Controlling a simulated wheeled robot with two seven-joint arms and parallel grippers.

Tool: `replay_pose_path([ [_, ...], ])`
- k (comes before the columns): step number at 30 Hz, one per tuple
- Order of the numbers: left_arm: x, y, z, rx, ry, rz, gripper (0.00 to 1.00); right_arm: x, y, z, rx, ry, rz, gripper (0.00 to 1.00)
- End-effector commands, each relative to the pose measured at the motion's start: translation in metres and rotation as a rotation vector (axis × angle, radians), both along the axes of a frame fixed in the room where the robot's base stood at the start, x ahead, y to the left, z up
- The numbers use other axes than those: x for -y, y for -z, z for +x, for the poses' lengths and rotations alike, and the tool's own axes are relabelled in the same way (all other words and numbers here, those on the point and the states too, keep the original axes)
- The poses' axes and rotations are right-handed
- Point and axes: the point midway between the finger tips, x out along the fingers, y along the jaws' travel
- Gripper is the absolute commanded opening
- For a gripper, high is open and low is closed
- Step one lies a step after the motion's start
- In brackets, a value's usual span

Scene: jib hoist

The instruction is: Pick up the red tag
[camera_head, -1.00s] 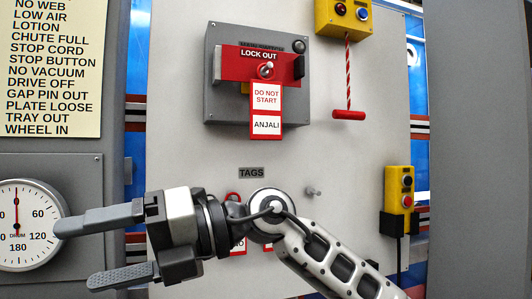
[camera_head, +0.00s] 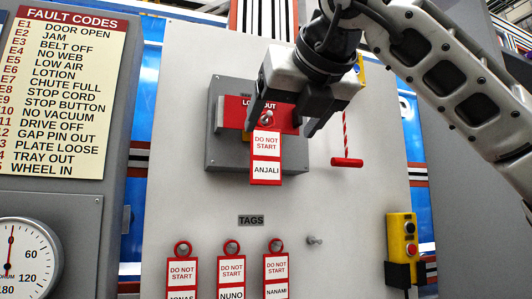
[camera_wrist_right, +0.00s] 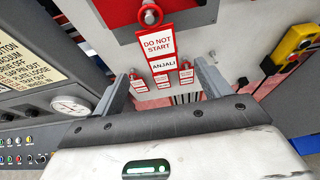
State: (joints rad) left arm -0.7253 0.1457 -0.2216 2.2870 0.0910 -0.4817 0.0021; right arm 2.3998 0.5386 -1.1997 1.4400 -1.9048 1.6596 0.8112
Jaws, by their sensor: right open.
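A red-and-white tag (camera_head: 266,160) reading DO NOT START, ANJALI hangs from the red LOCK OUT plate (camera_head: 285,113) on a grey box. Three similar tags hang on pegs below a TAGS label: JONAS (camera_head: 181,272), NUNO (camera_head: 231,272) and NANAMI (camera_head: 276,272). My right gripper (camera_head: 284,122) is open in front of the lockout box, its fingers pointing down near the top of the ANJALI tag. In the right wrist view the ANJALI tag (camera_wrist_right: 157,45) shows beyond the spread fingers, with nothing between the pads. My left gripper is out of view.
A red pull handle (camera_head: 347,162) hangs on a cord right of the box. A yellow button box (camera_head: 401,238) is at lower right, and a bare peg (camera_head: 315,240) sticks out beside the tags. A gauge (camera_head: 22,262) and a fault code sign (camera_head: 62,90) are at left.

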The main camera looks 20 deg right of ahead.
Motion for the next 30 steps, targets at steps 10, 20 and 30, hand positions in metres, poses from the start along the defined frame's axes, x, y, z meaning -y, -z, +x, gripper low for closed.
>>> replay_pose_path([
  [10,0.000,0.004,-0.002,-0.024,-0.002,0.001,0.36,-0.002,0.019,0.053,0.001,-0.003,0.000,0.76],
  [20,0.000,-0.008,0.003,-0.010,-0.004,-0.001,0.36,-0.001,0.033,0.087,-0.002,-0.002,0.000,0.76],
  [30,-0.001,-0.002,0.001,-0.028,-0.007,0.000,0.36,-0.002,0.040,0.105,0.001,-0.004,0.000,0.76],
])
